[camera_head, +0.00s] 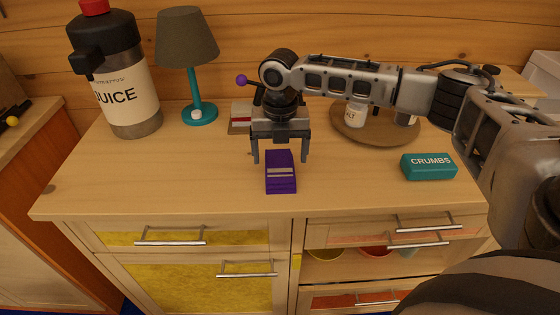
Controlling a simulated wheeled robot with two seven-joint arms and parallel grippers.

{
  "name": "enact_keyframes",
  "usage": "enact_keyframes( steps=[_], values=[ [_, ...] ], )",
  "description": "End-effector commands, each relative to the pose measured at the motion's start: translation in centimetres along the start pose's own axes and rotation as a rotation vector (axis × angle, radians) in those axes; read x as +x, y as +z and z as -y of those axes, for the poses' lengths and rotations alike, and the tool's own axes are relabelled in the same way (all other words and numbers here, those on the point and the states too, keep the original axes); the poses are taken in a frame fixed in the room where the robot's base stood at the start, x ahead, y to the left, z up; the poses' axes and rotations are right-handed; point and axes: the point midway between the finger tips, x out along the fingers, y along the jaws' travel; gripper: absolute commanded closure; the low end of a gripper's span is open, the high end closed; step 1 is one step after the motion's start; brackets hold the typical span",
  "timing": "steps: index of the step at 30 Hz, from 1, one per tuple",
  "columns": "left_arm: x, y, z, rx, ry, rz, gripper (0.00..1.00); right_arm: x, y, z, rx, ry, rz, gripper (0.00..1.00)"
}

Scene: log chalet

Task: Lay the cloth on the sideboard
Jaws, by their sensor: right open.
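A folded purple cloth (281,184) with a pale stripe lies flat on the wooden sideboard top (160,185), near the middle of its front half. My right gripper (280,158) is above the far end of the cloth, pointing down. Its two fingers are open, one on each side of the cloth's far end, and nothing shows held between them. I cannot tell whether the fingers touch the cloth. My left gripper is not in view.
A large juice bottle (125,95) and a teal lamp (200,113) stand at the back left. A round wooden tray (345,124) with small jars is behind my right arm. A teal box marked CRUMBS (429,167) sits right. The front left of the top is clear.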

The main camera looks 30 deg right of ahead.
Motion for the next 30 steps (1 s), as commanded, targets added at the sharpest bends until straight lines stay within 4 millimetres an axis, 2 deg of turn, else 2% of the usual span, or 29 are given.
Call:
enact_keyframes(
  steps=[1, 6, 12, 18, 30],
  values=[
    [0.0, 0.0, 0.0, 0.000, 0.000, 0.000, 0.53, -1.2, 0.1, -0.1, 0.001, 0.003, 0.003, 0.16],
    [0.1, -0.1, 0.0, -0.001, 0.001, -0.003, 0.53, -5.0, 0.1, -0.1, 0.001, 0.004, 0.003, 0.16],
    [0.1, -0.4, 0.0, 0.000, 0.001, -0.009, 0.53, -8.1, 0.0, -0.1, 0.001, 0.002, 0.000, 0.16],
    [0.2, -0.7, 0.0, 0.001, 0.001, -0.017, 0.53, -9.2, 0.0, 0.0, 0.001, 0.000, -0.001, 0.16],
    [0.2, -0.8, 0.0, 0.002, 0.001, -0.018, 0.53, -9.2, 0.0, 0.0, 0.001, 0.000, -0.001, 0.16]
  ],
)
